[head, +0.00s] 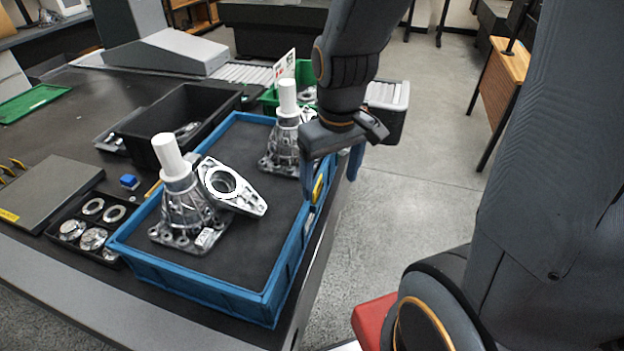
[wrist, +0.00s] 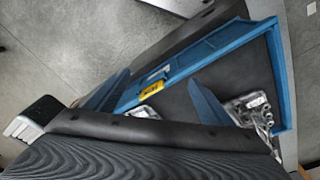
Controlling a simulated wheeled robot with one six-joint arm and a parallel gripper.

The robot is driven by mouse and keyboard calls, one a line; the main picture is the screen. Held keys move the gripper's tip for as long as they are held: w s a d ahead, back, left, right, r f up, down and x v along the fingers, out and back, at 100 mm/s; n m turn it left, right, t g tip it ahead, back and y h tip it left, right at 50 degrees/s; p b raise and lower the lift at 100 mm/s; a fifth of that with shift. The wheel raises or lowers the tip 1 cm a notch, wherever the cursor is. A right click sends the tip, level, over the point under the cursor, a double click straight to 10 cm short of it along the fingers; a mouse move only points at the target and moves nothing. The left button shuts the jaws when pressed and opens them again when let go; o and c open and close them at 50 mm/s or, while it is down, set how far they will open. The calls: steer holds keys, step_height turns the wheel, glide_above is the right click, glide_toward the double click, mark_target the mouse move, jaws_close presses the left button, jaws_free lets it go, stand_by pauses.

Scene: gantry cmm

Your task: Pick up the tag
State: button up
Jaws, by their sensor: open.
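A small yellow tag (head: 317,187) with dark print shows at the right wall of the blue tray (head: 200,288) in the head view. In the wrist view the yellow tag (wrist: 151,91) lies along the tray's blue edge, between my two fingers. My gripper (head: 330,186) points down over that wall, its blue fingers apart. In the wrist view my gripper (wrist: 160,78) is open with nothing held, one finger to each side of the tag. I cannot tell how far the fingertips are from the tag.
Two metal housings with white tops, a near one (head: 185,205) and a far one (head: 284,140), stand in the tray. A metal flange (head: 245,199) leans by the near one. A black bin (head: 205,103) is behind. Open floor (head: 420,210) lies right of the table.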

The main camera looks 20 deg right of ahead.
mark_target(318, 183)
steer(key=w+n+g, duration=0.1)
steer(key=w+n, duration=0.5)
steer(key=n, duration=0.1)
steer(key=shift+n, duration=0.8)
steer(key=shift+w+f+p, duration=0.25)
steer(key=shift+f, duration=0.95)
steer(key=shift+w+f+p, duration=0.2)
steer(key=shift+f, duration=0.95)
steer(key=shift+w+f+p, duration=0.25)
steer(key=shift+f, duration=0.95)
steer(key=c, duration=1.1)
steer(key=shift+c, duration=0.2)
